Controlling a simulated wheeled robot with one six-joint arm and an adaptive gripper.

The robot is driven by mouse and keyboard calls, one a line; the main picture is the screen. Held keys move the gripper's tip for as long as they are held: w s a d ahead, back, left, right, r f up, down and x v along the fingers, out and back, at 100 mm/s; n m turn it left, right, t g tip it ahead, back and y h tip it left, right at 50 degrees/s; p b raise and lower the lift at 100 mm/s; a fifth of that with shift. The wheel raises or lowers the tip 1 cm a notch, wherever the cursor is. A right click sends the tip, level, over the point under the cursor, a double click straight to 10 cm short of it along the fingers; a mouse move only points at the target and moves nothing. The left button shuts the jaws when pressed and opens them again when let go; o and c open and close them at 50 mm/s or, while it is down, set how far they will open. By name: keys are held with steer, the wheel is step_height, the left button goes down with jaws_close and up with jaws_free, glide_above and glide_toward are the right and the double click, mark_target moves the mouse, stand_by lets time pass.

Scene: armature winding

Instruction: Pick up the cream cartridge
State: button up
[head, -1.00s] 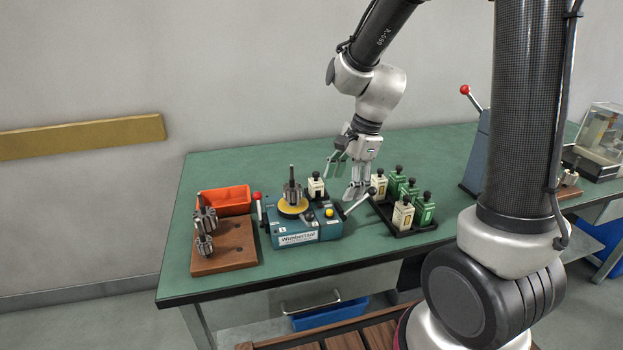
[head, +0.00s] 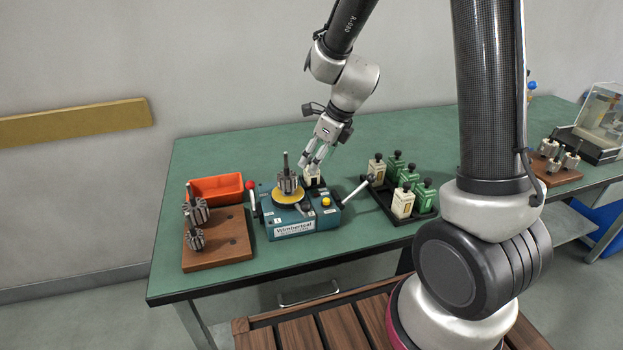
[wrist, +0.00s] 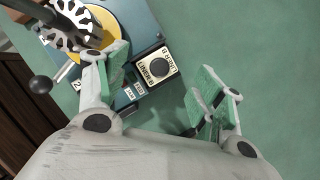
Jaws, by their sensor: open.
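A cream cartridge (head: 314,182) with a dark round knob sits at the back of the teal winding machine (head: 296,227). It also shows in the wrist view (wrist: 164,74), its label and knob seen from above. My gripper (head: 316,160) is open above this cartridge and partly hides it in the head view. In the wrist view its green-padded fingers (wrist: 160,78) stand to either side of the cartridge, the left one nearer. No contact shows. Two other cream cartridges, at the back (head: 376,171) and front (head: 402,203), stand in the black tray (head: 393,216).
An armature (head: 287,180) stands on the machine's yellow disc, left of the cartridge. Several green cartridges (head: 424,192) share the tray. An orange bin (head: 216,189) and wooden block (head: 228,254) lie left.

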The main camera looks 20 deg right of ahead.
steer(key=x, duration=0.3)
steer(key=shift+w+a+f, duration=0.15)
steer(key=shift+f, duration=0.05)
steer(key=shift+c, duration=0.3)
steer(key=c, duration=0.9)
steer(key=shift+c, duration=0.2)
steer(key=shift+r, duration=0.1)
step_height(320, 180, up, 10)
steer(key=shift+f, duration=0.1)
